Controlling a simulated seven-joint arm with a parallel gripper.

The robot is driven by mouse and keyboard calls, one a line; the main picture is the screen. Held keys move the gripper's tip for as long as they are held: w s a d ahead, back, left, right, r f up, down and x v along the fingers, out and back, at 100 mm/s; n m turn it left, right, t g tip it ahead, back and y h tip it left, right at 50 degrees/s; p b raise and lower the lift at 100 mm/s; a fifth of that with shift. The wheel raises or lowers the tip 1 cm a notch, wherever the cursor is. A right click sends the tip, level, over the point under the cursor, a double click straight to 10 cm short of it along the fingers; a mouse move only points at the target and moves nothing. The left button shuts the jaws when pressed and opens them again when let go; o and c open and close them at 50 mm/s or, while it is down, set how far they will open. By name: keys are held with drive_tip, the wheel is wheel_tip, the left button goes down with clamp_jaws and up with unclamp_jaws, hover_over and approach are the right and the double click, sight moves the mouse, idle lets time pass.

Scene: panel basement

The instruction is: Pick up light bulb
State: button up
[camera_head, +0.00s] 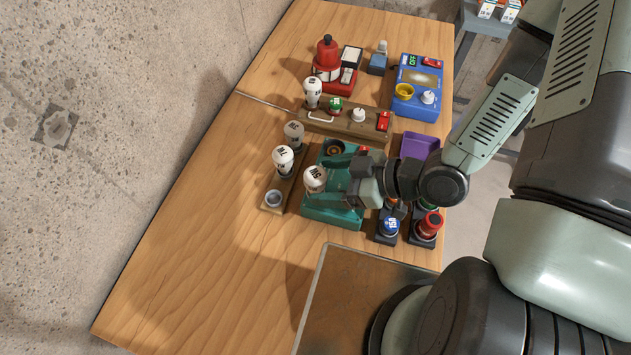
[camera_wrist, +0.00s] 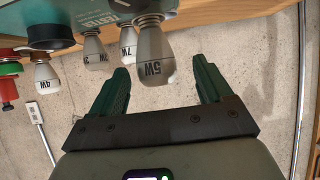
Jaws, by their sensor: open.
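A white light bulb (camera_head: 315,178) marked in black stands upright over the teal tester box (camera_head: 335,217) in the head view. In the wrist view a bulb marked 5W (camera_wrist: 154,62) is between and just beyond the fingertips, nearer the left finger. My gripper (camera_wrist: 163,72) is open with nothing held; its green fingers stand apart. In the head view my gripper (camera_head: 338,178) is just right of the bulb, over the tester, and its fingertips are hard to make out. Other bulbs stand in a wooden rack (camera_head: 268,208): one (camera_head: 283,158) and another (camera_head: 294,134).
An empty socket (camera_head: 273,197) is at the rack's near end. A wooden switch panel (camera_head: 345,123) with a bulb (camera_head: 312,92) lies behind. The table's left front (camera_head: 190,290) is clear.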

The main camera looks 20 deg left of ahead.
sight(308, 179)
drive_tip(key=x, duration=0.5)
drive_tip(key=shift+w+a, duration=0.1)
drive_tip(key=shift+w, duration=0.1)
drive_tip(key=c, duration=1.1)
drive_tip(key=shift+c, duration=0.2)
